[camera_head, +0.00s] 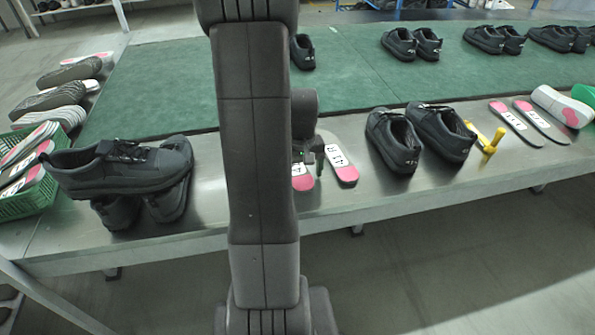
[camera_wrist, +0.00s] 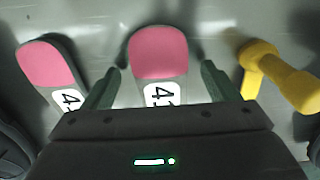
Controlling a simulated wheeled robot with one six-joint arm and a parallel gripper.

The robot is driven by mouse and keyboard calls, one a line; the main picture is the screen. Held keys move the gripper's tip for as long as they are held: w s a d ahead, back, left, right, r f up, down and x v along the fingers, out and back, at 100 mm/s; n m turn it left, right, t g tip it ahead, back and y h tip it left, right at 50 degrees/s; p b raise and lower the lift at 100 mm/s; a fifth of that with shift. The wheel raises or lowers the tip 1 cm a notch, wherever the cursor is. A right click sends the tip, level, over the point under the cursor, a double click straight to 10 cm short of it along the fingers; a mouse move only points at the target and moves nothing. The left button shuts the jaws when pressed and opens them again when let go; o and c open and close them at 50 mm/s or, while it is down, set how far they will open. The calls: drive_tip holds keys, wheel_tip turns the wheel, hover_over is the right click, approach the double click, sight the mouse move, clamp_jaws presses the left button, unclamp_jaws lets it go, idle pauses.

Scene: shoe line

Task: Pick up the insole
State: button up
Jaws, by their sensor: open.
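The insole (camera_wrist: 157,52) with a pink heel and a white numbered label lies on the grey metal table. In the wrist view it lies between the two spread fingers of my gripper (camera_wrist: 162,68), with gaps on both sides. The label end is partly covered by the gripper body. In the head view this insole (camera_head: 302,183) is partly hidden by my arm, and my gripper (camera_head: 312,158) is above it, also partly hidden. A second similar insole (camera_wrist: 44,62) lies beside it, outside the fingers; it also shows in the head view (camera_head: 342,166).
A yellow tool (camera_wrist: 278,77) lies close beside my gripper in the wrist view. Black shoes stand at right (camera_head: 393,140) and left (camera_head: 125,167). More insoles (camera_head: 515,122) lie far right. A green basket (camera_head: 35,203) is at left. A green mat (camera_head: 165,85) covers the table behind.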

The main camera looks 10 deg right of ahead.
drive_tip(key=shift+f, duration=0.35)
drive_tip(key=c, duration=1.1)
drive_tip(key=shift+o, duration=0.2)
drive_tip(key=shift+r, duration=0.15)
